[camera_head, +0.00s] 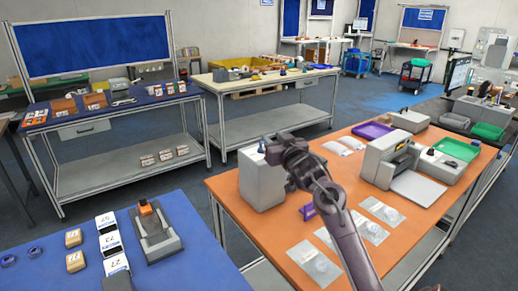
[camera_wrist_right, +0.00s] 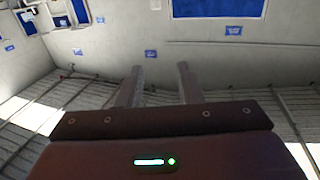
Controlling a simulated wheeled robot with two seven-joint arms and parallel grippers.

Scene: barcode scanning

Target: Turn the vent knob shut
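A light grey box-shaped unit (camera_head: 259,182) stands upright at the left end of the orange table. A small dark part (camera_head: 261,147) shows at its top; I cannot tell whether this is the vent knob. My right arm rises from the bottom of the head view, and my right gripper (camera_head: 283,152) is in front of the unit's upper right side, hiding part of it. In the right wrist view my right gripper (camera_wrist_right: 160,80) has its two fingers apart with nothing between them. My left gripper is not in view.
The orange table (camera_head: 225,185) also holds a printer-like machine (camera_head: 388,162), clear bags (camera_head: 382,211), a purple tray (camera_head: 372,130) and a green tray (camera_head: 457,149). A blue table (camera_head: 195,268) at front left holds small labelled boxes (camera_head: 110,243) and a grey device (camera_head: 156,236).

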